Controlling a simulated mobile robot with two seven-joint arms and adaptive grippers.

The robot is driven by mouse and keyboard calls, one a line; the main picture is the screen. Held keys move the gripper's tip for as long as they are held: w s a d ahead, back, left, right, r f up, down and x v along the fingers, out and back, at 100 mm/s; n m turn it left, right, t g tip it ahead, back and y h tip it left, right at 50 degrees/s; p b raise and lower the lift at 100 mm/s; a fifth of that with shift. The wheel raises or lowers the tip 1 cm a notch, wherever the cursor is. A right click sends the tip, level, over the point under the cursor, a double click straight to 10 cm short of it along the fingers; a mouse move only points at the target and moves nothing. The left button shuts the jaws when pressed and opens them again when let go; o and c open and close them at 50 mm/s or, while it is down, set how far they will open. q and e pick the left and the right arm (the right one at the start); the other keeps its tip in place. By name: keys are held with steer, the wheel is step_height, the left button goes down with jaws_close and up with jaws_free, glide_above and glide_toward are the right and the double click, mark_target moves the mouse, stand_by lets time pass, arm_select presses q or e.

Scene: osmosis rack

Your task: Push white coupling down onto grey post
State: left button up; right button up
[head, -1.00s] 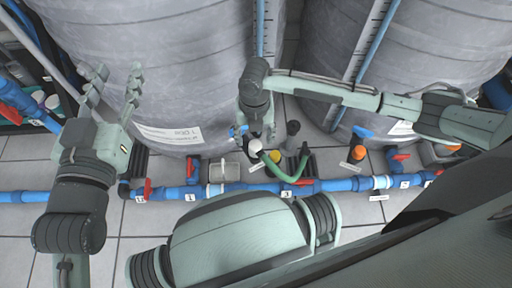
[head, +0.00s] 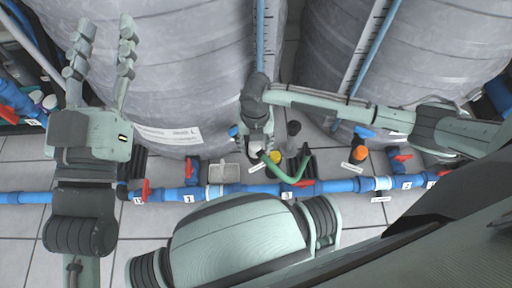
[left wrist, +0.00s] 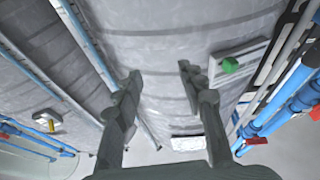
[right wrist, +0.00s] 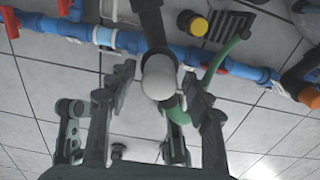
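The white coupling (right wrist: 158,78) shows in the right wrist view as a rounded white piece between the fingers of my right gripper (right wrist: 160,80). Gaps show on both sides of it, so the gripper looks open around it. A green hose (right wrist: 215,62) curves beside the coupling. A dark grey upright piece (right wrist: 149,22) meets the coupling from above in that view; it may be the grey post, and I cannot tell how they are seated. In the head view my right gripper (head: 257,135) mostly covers the coupling. My left gripper (head: 98,60) is open and empty before the left tank.
Two large grey tanks (head: 180,70) stand behind. A blue pipe (head: 330,186) with red-handled valves runs along the floor in front. Tiled floor is free at left.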

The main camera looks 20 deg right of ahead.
mark_target(255, 144)
steer(key=c, duration=0.8)
steer(key=shift+c, duration=0.2)
steer(key=shift+r, duration=0.2)
step_height(255, 144, up, 4)
steer(key=shift+f+p, duration=0.1)
steer(key=shift+p, duration=0.6)
arm_select(q)
steer(key=a+f+g+y+p, duration=0.1)
steer(key=a+f+g, duration=0.3)
steer(key=f, duration=0.4)
steer(key=a+f+g+y+p, duration=0.1)
steer(key=a+f+g+y, duration=0.3)
steer(key=f, duration=0.4)
steer(key=shift+a+f+n+g+y, duration=0.15)
steer(key=shift+f+n+g+y, duration=0.15)
steer(key=shift+f, duration=0.05)
arm_select(e)
steer(key=s+a+r, duration=0.6)
steer(key=a, duration=0.3)
steer(key=shift+s+a+r, duration=0.25)
steer(key=shift+s+r, duration=0.15)
arm_select(q)
steer(key=shift+s, duration=0.15)
